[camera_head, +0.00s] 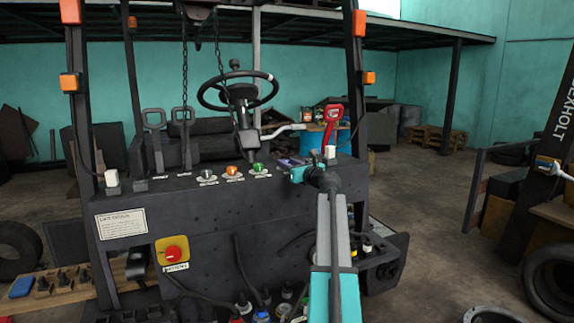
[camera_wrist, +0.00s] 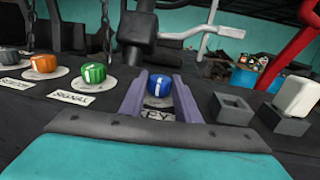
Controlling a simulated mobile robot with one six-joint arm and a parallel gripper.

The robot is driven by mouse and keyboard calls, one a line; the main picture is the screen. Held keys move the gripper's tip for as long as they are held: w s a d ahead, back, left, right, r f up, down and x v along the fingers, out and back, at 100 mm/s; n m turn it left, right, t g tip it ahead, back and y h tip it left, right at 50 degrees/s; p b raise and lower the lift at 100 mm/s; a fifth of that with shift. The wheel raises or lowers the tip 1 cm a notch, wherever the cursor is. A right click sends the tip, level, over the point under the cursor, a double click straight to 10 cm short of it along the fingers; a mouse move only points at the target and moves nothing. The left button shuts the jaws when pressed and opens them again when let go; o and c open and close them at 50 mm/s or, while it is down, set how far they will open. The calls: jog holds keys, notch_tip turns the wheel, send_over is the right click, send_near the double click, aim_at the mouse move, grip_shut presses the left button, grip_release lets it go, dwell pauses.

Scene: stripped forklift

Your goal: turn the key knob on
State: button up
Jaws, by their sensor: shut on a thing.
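The blue key knob (camera_wrist: 159,80) with a white stripe sits on a pale round plate on the dark panel, above a partly covered label ending in "EY". My gripper (camera_wrist: 161,88) has its two purple fingers on either side of the knob, shut on it. The white stripe runs roughly upright in the wrist view. In the head view my gripper (camera_head: 287,162) is at the right part of the forklift's panel, and the blue knob cannot be made out there.
A green knob (camera_wrist: 93,73) and an orange knob (camera_wrist: 44,63) stand left of my gripper. A grey block (camera_wrist: 232,107) and a white block (camera_wrist: 297,97) stand close on the right. The steering wheel (camera_head: 238,91) and a red handle (camera_head: 333,114) rise behind the panel.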

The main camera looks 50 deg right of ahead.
jog(key=shift+w+a+r+m+g+h+p, duration=0.15)
jog(key=shift+m+g+h+p, duration=0.15)
jog(key=shift+m+h+p, duration=0.8)
jog(key=shift+s+a+f+m+g+h+p, duration=0.25)
jog(key=shift+h+p, duration=0.35)
jog(key=shift+p, duration=1.1)
jog(key=h+p, duration=0.1)
jog(key=p, duration=0.1)
jog(key=m+g+h+p, duration=0.1)
jog(key=p, duration=0.2)
jog(key=shift+w, duration=0.25)
jog(key=shift+m+g+h+p, duration=0.35)
jog(key=shift+h, duration=0.05)
jog(key=o, duration=1)
jog(key=shift+o, duration=0.2)
jog(key=shift+s, duration=0.1)
